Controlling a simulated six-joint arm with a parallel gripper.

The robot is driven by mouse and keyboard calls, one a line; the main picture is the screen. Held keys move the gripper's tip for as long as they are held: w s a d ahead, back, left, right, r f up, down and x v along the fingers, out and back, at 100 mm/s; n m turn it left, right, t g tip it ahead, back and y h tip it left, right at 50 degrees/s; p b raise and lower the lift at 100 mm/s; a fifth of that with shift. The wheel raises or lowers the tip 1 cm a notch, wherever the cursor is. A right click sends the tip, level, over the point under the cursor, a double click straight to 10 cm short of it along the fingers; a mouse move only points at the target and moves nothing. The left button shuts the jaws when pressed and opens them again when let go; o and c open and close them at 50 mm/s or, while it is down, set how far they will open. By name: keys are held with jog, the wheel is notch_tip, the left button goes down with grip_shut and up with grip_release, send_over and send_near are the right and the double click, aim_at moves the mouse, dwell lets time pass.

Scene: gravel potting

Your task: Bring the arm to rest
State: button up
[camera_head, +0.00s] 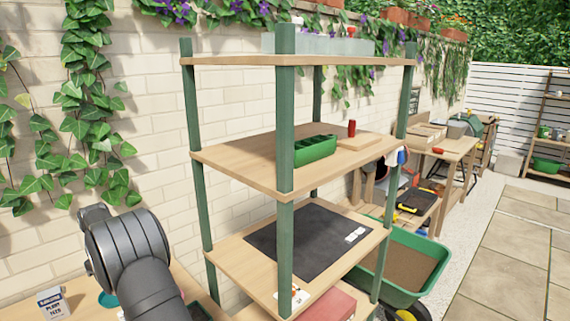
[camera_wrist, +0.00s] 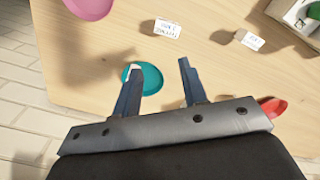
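My gripper (camera_wrist: 160,70) shows in the wrist view with its two fingers spread apart and nothing between them. It is above a wooden table (camera_wrist: 205,72). A teal saucer (camera_wrist: 152,80) lies on the table, partly behind the left finger. In the head view my dark arm is at the lower left, and the gripper itself is out of sight there. The saucer's edge shows beside the arm in the head view (camera_head: 106,299).
The wrist view shows a pink round thing (camera_wrist: 90,8), two white labels (camera_wrist: 167,28) and a red object (camera_wrist: 273,107). A green-posted shelf (camera_head: 285,150) stands right of my arm in the head view. A plant feed box (camera_head: 53,303) stands at the lower left.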

jog(key=s+a+n, duration=0.3)
jog(key=s+n, duration=0.1)
jog(key=s, duration=0.3)
jog(key=s+a+f+n, duration=0.1)
jog(key=s+a+n, duration=0.2)
jog(key=s+n, duration=0.2)
jog(key=shift+s+a+f, duration=0.25)
jog(key=shift+s+f, duration=0.05)
jog(key=shift+s, duration=0.55)
